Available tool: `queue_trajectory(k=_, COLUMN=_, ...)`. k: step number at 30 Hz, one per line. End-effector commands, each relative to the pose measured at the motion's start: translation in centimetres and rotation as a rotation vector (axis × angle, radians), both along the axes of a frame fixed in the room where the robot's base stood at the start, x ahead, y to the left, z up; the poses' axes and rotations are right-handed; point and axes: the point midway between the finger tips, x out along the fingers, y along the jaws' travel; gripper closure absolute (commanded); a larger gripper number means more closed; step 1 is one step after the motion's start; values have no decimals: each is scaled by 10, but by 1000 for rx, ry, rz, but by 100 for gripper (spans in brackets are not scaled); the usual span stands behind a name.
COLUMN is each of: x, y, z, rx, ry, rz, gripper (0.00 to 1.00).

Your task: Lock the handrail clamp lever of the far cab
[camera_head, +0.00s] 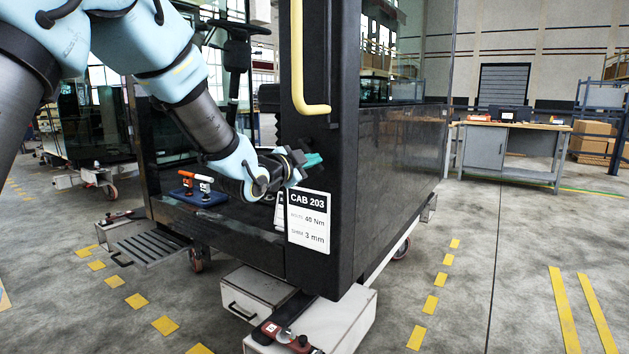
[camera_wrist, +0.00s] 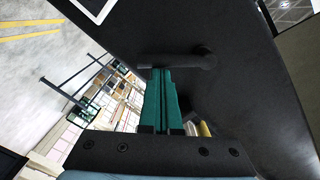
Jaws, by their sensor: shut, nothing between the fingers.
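The cab labelled CAB 203 (camera_head: 385,150) stands in front of me, with a yellow handrail (camera_head: 296,60) on its black corner post. My gripper (camera_head: 316,159) is beside this post, below the handrail and above the white label (camera_head: 309,222). In the wrist view, its green fingers (camera_wrist: 160,72) are shut together and empty. Their tips are at a black lever (camera_wrist: 178,61), a bar with a round boss at its right end. I cannot tell whether they touch it. In the head view the lever is not clearly visible. A bit of yellow (camera_wrist: 203,129) shows beside the fingers.
Another cab (camera_head: 98,125) stands at the back left, a workbench (camera_head: 506,148) at the back right. The right floor is clear.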

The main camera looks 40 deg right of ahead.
Motion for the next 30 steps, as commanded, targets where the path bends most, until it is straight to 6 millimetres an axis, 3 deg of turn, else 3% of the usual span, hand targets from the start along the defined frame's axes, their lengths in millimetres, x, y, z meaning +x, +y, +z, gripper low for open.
queue_trajectory(k=1, x=1, y=0, z=-13, rx=9, ry=-44, rz=1, gripper=100)
queue_trajectory(k=9, x=12, y=3, z=-25, rx=75, ry=-291, rz=1, gripper=100)
queue_trajectory(k=21, x=28, y=7, z=-31, rx=152, ry=-580, rz=3, gripper=100)
queue_trajectory(k=30, x=33, y=9, z=-30, rx=179, ry=-684, rz=1, gripper=100)
